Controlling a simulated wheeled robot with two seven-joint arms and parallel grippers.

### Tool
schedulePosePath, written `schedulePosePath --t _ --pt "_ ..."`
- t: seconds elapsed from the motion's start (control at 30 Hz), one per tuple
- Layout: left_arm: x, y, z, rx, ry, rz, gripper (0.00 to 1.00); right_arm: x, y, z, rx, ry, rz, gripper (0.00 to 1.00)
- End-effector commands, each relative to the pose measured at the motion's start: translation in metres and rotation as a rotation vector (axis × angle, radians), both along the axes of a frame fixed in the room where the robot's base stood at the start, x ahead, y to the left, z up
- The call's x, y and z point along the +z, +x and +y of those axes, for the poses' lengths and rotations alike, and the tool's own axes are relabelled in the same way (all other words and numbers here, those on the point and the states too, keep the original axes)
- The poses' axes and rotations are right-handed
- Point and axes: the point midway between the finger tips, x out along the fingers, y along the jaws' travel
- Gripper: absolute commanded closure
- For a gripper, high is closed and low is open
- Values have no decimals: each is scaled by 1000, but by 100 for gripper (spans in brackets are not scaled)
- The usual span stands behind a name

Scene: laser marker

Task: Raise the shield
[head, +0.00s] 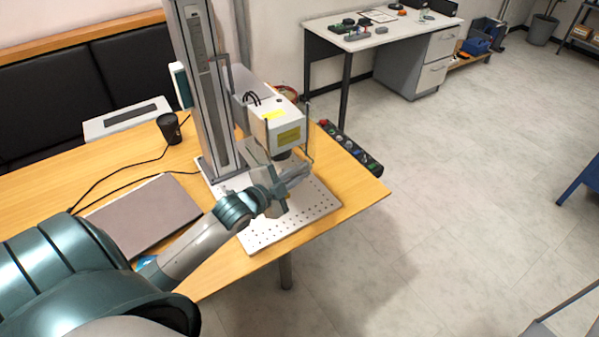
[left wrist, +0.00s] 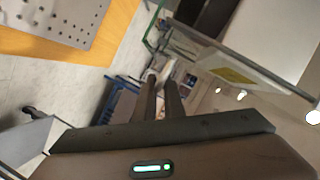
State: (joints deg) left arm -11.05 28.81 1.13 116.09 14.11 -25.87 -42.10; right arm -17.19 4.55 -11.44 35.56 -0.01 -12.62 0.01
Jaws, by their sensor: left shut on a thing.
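The laser marker's white head (head: 279,122), with yellow labels, hangs from a tall grey column (head: 208,90) above a perforated plate (head: 297,222). The shield (head: 264,180) shows as a pale see-through panel below the head, partly hidden by my left arm. My left gripper (head: 301,171) reaches in from the left, in front of the head's lower part. Its fingers (left wrist: 162,84) are close together in the left wrist view and shut on a part of the shield; the grip itself is hard to make out. My right gripper is not in view.
A closed laptop (head: 145,214) and a black cup (head: 170,128) are on the wooden table (head: 357,192). A dark strip with coloured knobs (head: 350,149) lies by the table's right end. A white desk (head: 385,36) stands behind. The floor to the right is open.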

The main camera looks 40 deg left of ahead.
Motion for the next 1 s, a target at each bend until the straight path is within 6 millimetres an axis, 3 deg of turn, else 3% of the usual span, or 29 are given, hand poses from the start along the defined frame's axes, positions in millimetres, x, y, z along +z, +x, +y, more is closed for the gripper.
schedulePosePath --t 0.57,1.0 --pt "0 -8 1 -1 0 1 85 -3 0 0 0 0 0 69" --pt "10 -65 5 -1 2 3 85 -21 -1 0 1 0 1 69"
